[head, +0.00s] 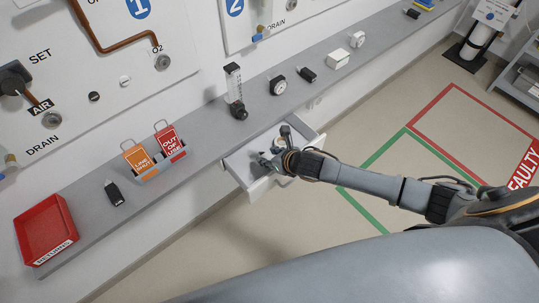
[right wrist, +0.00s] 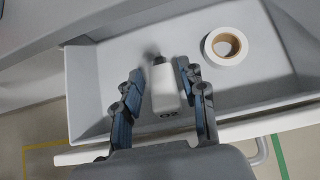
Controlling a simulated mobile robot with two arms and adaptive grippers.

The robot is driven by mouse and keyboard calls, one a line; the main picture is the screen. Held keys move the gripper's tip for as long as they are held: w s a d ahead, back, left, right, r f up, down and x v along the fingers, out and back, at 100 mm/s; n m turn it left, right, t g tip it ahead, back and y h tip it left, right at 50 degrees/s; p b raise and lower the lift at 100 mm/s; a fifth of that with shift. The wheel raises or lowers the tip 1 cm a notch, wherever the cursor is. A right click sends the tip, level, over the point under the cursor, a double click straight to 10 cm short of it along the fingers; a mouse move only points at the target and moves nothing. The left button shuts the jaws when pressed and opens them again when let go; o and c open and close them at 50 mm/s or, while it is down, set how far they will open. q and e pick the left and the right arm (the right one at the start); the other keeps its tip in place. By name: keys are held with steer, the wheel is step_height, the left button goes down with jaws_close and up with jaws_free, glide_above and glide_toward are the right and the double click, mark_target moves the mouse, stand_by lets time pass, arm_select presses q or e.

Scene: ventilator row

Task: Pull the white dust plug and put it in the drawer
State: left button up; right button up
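The fingers are spread, with narrow gaps beside the piece. In the head view my right gripper (head: 274,160) is at the drawer (head: 239,168) and hides the piece. A small whitish round fitting (head: 125,81) and a black one (head: 94,96) are on the wall panel. My left gripper is not in view.
A tape roll (right wrist: 226,46) lies in the drawer, right of the fingers. The grey shelf (head: 205,128) above carries a red tray (head: 46,231), orange (head: 138,159) and red (head: 170,141) tags, a flowmeter (head: 235,90) and a gauge (head: 278,86).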

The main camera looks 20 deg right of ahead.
steer(key=shift+o, duration=0.3)
steer(key=v, duration=1.2)
stand_by(0.3)
